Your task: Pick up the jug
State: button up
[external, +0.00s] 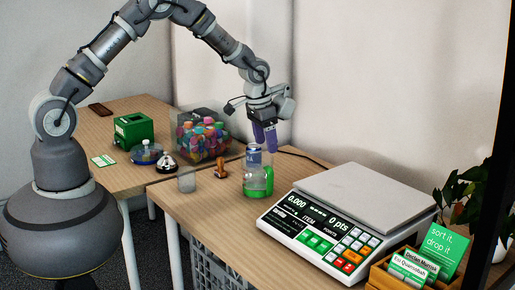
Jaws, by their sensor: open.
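The jug (258,180) looks like a clear vessel with a green lower part and stands upright on the wooden table, left of the scale. My gripper (265,148) points down right above the jug, with its purple fingers at about the height of the jug's top. The fingers are open. From this view I cannot tell whether they touch the jug or are in front of or behind its rim.
A large scale (365,195) stands close on the right. A small clear cup (186,180) and a brown wooden object (221,168) stand to the left. Behind them is a clear box of colourful pieces (201,140). A bell (167,162) sits farther left.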

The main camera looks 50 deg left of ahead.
aim_at(267, 167)
jog(key=shift+g, duration=0.3)
jog(key=f, duration=0.2)
jog(key=s+f, duration=0.1)
jog(key=f, duration=0.1)
jog(key=shift+s+d+f, duration=0.1)
jog(key=f+b, duration=0.1)
jog(key=f, duration=0.1)
jog(key=f+b, duration=0.1)
jog(key=f, duration=0.1)
jog(key=w+d+f+b, duration=0.1)
jog(key=f, duration=0.1)
jog(key=shift+f+b, duration=0.35)
jog(key=shift+f, duration=0.05)
jog(key=shift+r, duration=0.1)
jog(key=shift+c, duration=0.4)
grip_shut()
jog(key=shift+r, duration=0.25)
